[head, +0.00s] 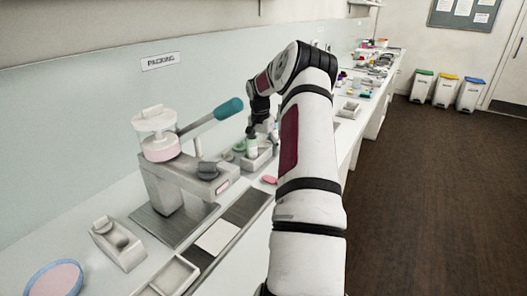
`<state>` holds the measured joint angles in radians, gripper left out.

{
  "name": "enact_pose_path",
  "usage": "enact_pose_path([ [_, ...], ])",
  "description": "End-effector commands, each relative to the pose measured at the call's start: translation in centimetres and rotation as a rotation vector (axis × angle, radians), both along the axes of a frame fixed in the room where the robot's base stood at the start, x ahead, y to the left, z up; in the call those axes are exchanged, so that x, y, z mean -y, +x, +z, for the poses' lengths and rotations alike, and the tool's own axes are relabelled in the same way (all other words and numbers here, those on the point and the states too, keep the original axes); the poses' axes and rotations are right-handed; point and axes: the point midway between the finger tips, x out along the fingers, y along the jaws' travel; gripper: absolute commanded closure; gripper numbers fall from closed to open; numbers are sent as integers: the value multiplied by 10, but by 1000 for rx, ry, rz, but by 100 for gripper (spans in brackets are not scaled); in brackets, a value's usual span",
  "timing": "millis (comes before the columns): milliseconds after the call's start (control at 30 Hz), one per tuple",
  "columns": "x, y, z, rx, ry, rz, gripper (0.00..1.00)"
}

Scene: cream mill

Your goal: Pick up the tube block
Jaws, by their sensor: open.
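A small pale grey block (262,160), which looks like the tube block, stands on the counter right of the machine's base. A pale green-and-white tube-like piece (252,146) shows at its left side; I cannot tell whether it sits in the block or in front of it. My gripper (256,134) points down just above them, small and dark in this view. It is open. Its fingertips partly overlap the block and tube, and I cannot tell whether they touch.
A press-like machine (180,185) with a teal-handled lever (229,109) stands close left of my gripper. A pink disc (269,180) lies in front of the block. Shallow trays (172,279) lie nearer, and several small items line the counter beyond.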

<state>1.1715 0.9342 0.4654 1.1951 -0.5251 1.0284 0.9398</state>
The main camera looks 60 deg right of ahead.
Motion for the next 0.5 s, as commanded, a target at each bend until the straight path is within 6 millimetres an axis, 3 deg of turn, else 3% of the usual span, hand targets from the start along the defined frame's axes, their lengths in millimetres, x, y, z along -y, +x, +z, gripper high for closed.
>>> enact_pose_path([
  [300, 0, 0, -6, 0, 0, 0, 27],
  [500, 0, 0, -6, 0, 0, 0, 72],
])
